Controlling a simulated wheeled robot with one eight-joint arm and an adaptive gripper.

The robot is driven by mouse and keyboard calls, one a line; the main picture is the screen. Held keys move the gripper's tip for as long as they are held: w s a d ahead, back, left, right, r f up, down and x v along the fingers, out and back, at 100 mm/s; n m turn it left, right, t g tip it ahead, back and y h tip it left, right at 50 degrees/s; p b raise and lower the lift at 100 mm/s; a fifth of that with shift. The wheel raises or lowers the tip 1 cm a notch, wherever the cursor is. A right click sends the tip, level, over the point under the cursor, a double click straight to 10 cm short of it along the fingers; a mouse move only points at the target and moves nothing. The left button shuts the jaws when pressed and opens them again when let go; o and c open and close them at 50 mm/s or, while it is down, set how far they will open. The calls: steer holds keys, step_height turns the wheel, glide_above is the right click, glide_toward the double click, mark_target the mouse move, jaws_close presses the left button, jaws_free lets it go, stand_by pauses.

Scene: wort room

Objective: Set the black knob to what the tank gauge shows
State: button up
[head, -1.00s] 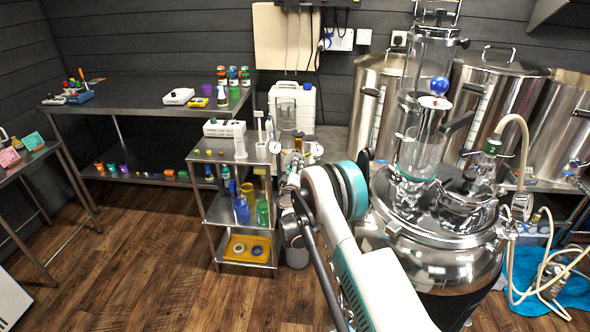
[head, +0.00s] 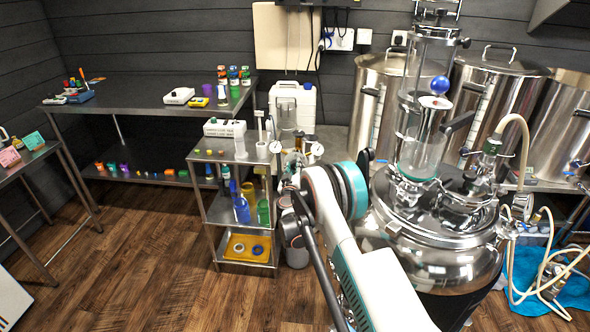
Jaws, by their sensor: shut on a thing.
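My arm (head: 352,255) reaches up from the bottom edge and bends in front of the small steel cart. Its far end is hidden behind its own links, and I cannot make out my gripper's fingers or what they touch. Two small round white-faced dials, a left one (head: 275,147) and a right one (head: 317,149), stand just beyond the arm. Another round gauge (head: 522,204) sits at the right of the steel vessel (head: 440,262). I cannot tell which is the tank gauge, and no reading is legible. I cannot make out the black knob.
A steel cart (head: 205,160) with bottles and a yellow tray (head: 234,252) stands left of my arm. A long steel bench (head: 140,92) lies behind it. Large steel tanks (head: 505,95) line the back right. Hoses (head: 545,285) lie on a blue cloth at the right.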

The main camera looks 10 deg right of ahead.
steer(key=o, duration=1)
steer(key=shift+d+f, duration=0.1)
steer(key=shift+o, duration=0.2)
steer(key=v, duration=1.2)
